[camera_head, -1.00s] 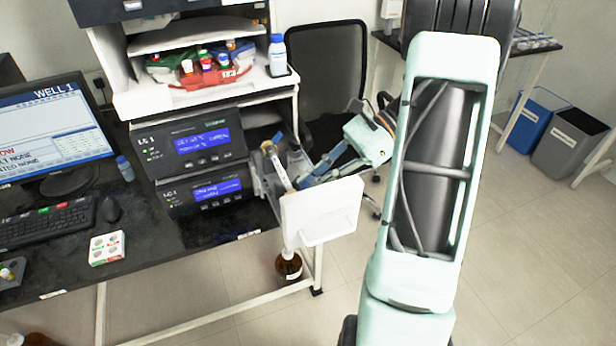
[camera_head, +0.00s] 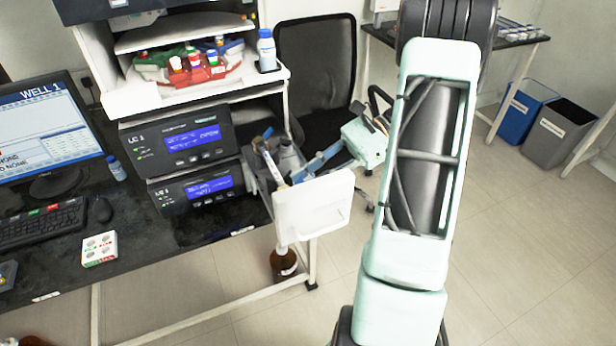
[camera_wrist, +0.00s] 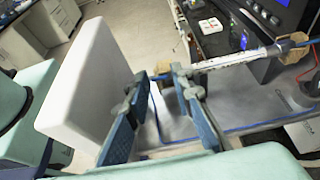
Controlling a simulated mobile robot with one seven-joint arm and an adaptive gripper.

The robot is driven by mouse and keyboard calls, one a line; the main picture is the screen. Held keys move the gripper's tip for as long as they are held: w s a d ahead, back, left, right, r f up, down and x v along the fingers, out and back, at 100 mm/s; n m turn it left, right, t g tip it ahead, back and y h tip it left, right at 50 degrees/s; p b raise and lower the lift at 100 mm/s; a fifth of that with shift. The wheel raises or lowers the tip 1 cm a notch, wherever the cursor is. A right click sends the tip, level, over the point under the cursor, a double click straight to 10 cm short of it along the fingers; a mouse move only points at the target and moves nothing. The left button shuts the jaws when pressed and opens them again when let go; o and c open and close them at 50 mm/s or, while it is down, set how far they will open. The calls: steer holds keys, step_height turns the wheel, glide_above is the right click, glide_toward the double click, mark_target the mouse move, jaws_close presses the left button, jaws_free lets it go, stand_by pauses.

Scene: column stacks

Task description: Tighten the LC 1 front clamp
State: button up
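The LC 1 unit (camera_head: 178,140) has its drawer pulled out; the white drawer front panel (camera_head: 312,205) also shows in the wrist view (camera_wrist: 85,75). A pale column (camera_head: 277,165) lies lengthwise in the drawer, and shows in the wrist view (camera_wrist: 230,60) with tan holder pieces near it. A small blue piece (camera_wrist: 160,76) sits at its end nearest the panel. My gripper (camera_wrist: 158,78) is open, its blue fingers apart, one on each side of this piece in the picture. Contact cannot be told. I cannot clearly make out the front clamp. The head view shows my gripper (camera_head: 303,173) behind the panel.
A second LC unit (camera_head: 195,190) sits beneath the first. A brown bottle (camera_head: 284,263) stands below the drawer. A blue tube (camera_wrist: 255,126) runs along the drawer. A chair (camera_head: 315,70) stands behind; open floor lies to the right.

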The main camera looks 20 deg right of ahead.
steer(key=shift+o, duration=0.8)
steer(key=v, duration=1.2)
